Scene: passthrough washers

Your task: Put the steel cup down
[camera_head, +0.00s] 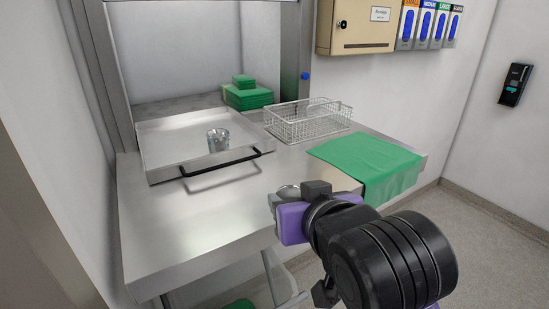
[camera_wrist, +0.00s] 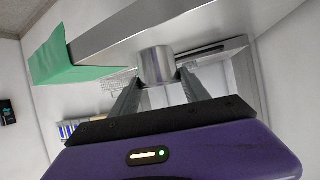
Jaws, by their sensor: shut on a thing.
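The steel cup (camera_wrist: 157,64) is a short shiny cylinder held between the two fingertips of my gripper (camera_wrist: 160,80) in the wrist view. The gripper hides most of the cup there. I cannot tell the gap between the cup and the counter. A second small shiny cup (camera_head: 218,140) stands upright in a shallow steel tray (camera_head: 165,167) with a black handle (camera_head: 222,164).
A wire basket (camera_head: 308,122) stands at the back right of the counter. A green cloth (camera_head: 368,160) hangs over its right front edge. Folded green cloths (camera_head: 247,96) are stacked behind the tray. The counter's front left is bare. A beige box (camera_head: 358,25) hangs on the wall.

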